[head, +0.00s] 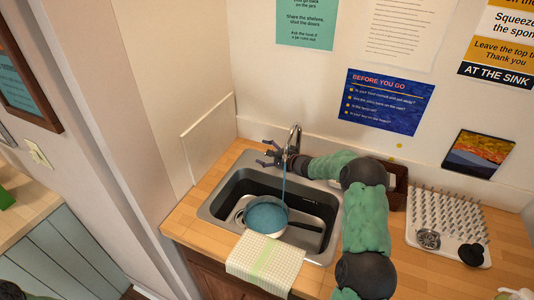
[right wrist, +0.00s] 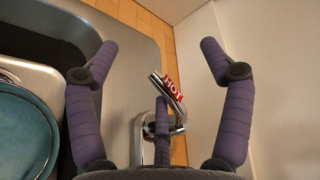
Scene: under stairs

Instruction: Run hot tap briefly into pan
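The pan (head: 286,231) sits in the sink (head: 222,205), its dark handle to the right. Its inside looks blue like water, and it shows in part in the right wrist view (right wrist: 22,135). A thin blue stream (head: 284,182) falls from the tap (head: 296,134) into the pan. In the right wrist view, the tap lever with a red HOT tag (right wrist: 173,88) lies between the fingers of my right gripper (right wrist: 160,52), with gaps on both sides. The right gripper (head: 267,154) is open beside the tap. My left gripper is not in view.
A checked cloth (head: 262,264) hangs over the counter's front edge. A spiked drying rack (head: 446,221) and a brown basket (head: 397,196) stand right of the sink. The wall is close behind the tap. Some bare wooden counter (head: 188,216) lies left of the sink.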

